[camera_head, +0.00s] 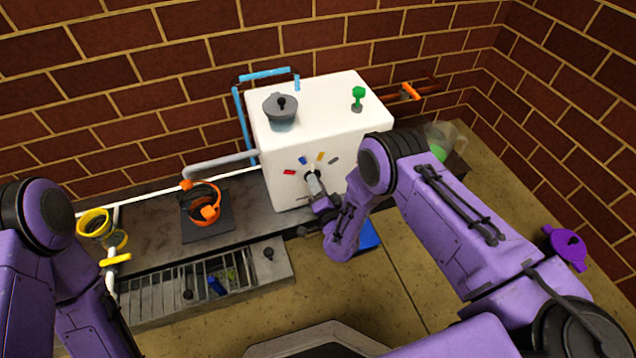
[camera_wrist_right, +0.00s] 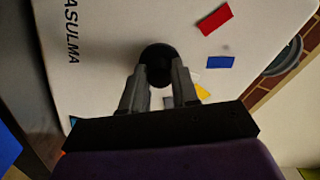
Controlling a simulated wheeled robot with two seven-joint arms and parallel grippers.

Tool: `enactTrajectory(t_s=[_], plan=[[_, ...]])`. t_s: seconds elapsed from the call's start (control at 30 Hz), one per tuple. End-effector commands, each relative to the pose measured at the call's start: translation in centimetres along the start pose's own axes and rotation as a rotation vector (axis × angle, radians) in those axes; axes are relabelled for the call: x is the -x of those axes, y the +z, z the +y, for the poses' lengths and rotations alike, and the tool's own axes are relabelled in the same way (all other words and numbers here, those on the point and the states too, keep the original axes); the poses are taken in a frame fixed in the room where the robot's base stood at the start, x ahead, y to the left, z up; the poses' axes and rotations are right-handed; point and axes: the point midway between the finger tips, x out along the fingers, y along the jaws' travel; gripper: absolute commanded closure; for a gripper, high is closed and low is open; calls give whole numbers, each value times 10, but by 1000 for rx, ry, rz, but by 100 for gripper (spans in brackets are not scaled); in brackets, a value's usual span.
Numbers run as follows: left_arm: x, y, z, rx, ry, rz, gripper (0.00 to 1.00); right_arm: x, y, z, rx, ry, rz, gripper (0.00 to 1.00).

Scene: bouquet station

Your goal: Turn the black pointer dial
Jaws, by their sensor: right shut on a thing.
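The black pointer dial (camera_wrist_right: 158,56) sits on the front face of a white box-shaped machine (camera_head: 330,95). Colored marks in red, blue, yellow and grey are spread in an arc around it. My right gripper (camera_wrist_right: 159,80) is shut on the dial, with one finger on each side of it in the right wrist view. In the head view my right gripper (camera_head: 314,184) reaches the front face and hides most of the dial. Which mark the pointer faces cannot be told. My left arm is at the lower left of the head view, and its gripper is not visible.
A grey lidded pot (camera_head: 282,112) and a green-topped item (camera_head: 358,98) stand on the machine. An orange ring-shaped holder (camera_head: 204,208) is to its left. A metal grate (camera_head: 170,297) lies in front. A purple lidded thing (camera_head: 567,247) stands far right.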

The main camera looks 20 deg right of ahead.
Motion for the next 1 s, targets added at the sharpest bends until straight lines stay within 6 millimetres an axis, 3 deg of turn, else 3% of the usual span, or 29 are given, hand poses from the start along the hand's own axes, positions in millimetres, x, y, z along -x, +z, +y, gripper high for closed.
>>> enactTrajectory(t_s=[1.0], plan=[[4, -6, 1, 42, -1, 48, 26, -2, -2, 0, -897, -4, 4, 100]])
